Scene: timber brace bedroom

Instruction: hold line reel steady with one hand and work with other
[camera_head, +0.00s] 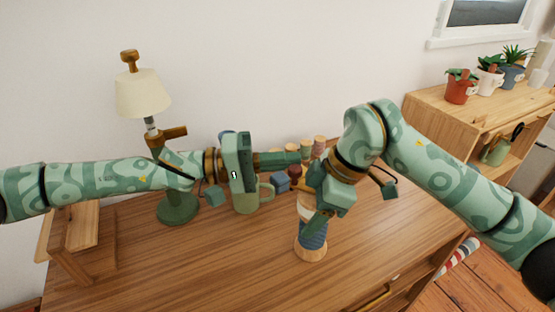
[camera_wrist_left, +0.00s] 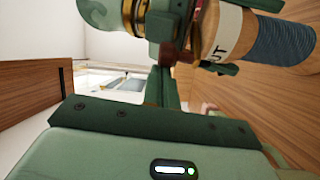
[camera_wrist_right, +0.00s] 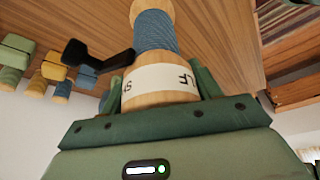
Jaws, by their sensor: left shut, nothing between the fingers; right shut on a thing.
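The line reel (camera_head: 313,235) is a pale wooden cylinder with blue line wound low and a white lettered band. It appears to stand on the desk, slightly tilted. My right gripper (camera_head: 312,196) is shut around its upper part; the right wrist view shows the reel (camera_wrist_right: 157,35) between the fingers, at the white band (camera_wrist_right: 158,77). My left gripper (camera_head: 302,157) is shut and empty, its tips close to the reel's top end and my right gripper. The left wrist view shows the reel (camera_wrist_left: 280,40) beyond the fingers; whether they touch it is unclear.
A green lamp (camera_head: 177,207) with a cream shade stands left on the wooden desk (camera_head: 200,265). A green mug (camera_head: 246,202) and several wooden-topped pieces (camera_head: 319,145) stand behind the grippers. Potted plants (camera_head: 461,88) sit on a cabinet at right. The desk's front left is clear.

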